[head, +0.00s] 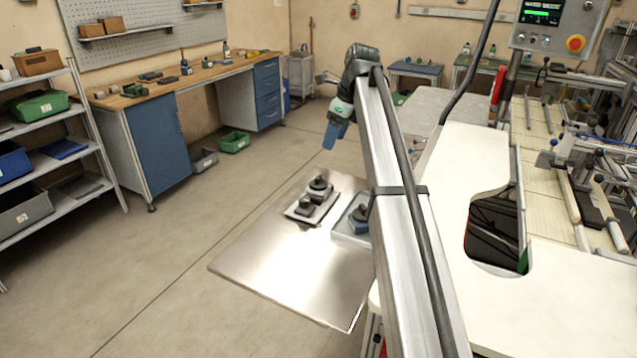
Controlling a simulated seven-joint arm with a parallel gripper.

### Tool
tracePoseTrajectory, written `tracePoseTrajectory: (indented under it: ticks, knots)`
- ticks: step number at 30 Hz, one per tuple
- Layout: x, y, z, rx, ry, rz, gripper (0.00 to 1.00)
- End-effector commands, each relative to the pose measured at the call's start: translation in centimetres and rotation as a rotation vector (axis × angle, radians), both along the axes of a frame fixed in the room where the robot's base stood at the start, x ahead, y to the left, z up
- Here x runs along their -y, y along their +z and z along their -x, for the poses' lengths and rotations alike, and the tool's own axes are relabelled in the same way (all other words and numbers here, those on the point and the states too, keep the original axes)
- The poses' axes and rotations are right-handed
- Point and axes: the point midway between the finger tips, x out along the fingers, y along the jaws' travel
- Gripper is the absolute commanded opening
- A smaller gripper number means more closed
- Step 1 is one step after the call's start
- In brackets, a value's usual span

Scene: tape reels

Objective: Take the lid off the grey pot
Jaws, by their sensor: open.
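Two small dark items with knob-like tops sit on a light grey base on the metal table (285,255): one farther back (319,186), one nearer (304,206). Either may be the grey pot with its lid on; they are too small for me to tell pot from lid. A blue and dark item (358,219) stands on a pale tray (344,233) to their right, partly hidden behind my arm. My gripper (331,137), with blue fingers, hangs in the air above and behind these items, apart from them. It is open, and I see nothing held in it.
The front and left of the metal table are bare. A white worktop (455,180) with a dark opening lies to the right. A workbench (190,75) with blue drawers and a shelf rack (60,150) stand at the left.

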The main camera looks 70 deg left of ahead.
Motion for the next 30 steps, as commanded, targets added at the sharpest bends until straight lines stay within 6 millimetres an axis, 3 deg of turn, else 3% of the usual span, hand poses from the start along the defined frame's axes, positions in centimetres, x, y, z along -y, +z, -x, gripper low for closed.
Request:
tracePoseTrajectory:
  ticks: [7,18,30]
  knots:
    - [-0.4,-2.0,0.6,0.000,0.002,0.003,0.62]
    - [-1.6,-7.6,1.8,0.000,0.002,0.003,0.62]
    - [-2.4,-10.3,2.5,0.000,0.001,0.003,0.62]
